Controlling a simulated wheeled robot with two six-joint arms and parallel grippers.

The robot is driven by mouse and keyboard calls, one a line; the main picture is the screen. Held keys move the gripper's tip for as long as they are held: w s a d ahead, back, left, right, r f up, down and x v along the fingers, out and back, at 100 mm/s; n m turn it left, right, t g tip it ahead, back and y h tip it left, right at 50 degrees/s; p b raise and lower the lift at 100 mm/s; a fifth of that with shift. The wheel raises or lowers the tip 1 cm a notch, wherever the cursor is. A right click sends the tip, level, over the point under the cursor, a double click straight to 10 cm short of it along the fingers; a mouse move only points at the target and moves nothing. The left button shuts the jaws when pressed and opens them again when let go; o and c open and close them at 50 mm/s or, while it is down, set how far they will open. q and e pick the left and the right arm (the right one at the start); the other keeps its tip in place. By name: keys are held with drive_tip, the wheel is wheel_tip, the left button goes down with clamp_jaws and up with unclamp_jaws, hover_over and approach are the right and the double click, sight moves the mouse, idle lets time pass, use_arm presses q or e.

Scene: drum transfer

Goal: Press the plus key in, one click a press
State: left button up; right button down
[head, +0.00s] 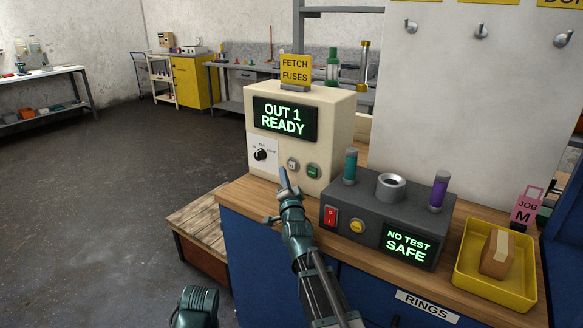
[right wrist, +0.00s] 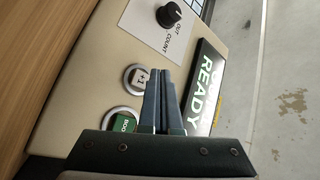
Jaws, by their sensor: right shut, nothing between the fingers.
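The plus key (head: 292,165) is a round pale button in a metal ring on the front of a cream box (head: 335,115). In the right wrist view the plus key (right wrist: 136,79) reads "+1". The box's display (head: 284,118) reads "OUT 1 READY". A green key (head: 313,171) sits right of the plus key; it also shows in the right wrist view (right wrist: 124,124). My right gripper (head: 284,176) is shut and empty, its tips just below and left of the plus key in the head view. I cannot tell whether they touch the panel.
A black knob (head: 260,155) is left of the keys. A dark grey tester (head: 385,222), reading "NO TEST SAFE", stands to the right with teal and purple-topped cylinders. A yellow tray (head: 468,283) holds a brown block. A yellow "FETCH FUSES" sign (head: 296,67) stands on the box.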

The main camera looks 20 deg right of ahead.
drive_tip(key=shift+s+a, duration=1.05)
drive_tip(key=shift+a, duration=0.3)
use_arm(q)
drive_tip(key=shift+s, duration=0.1)
use_arm(e)
drive_tip(key=shift+f, duration=0.1)
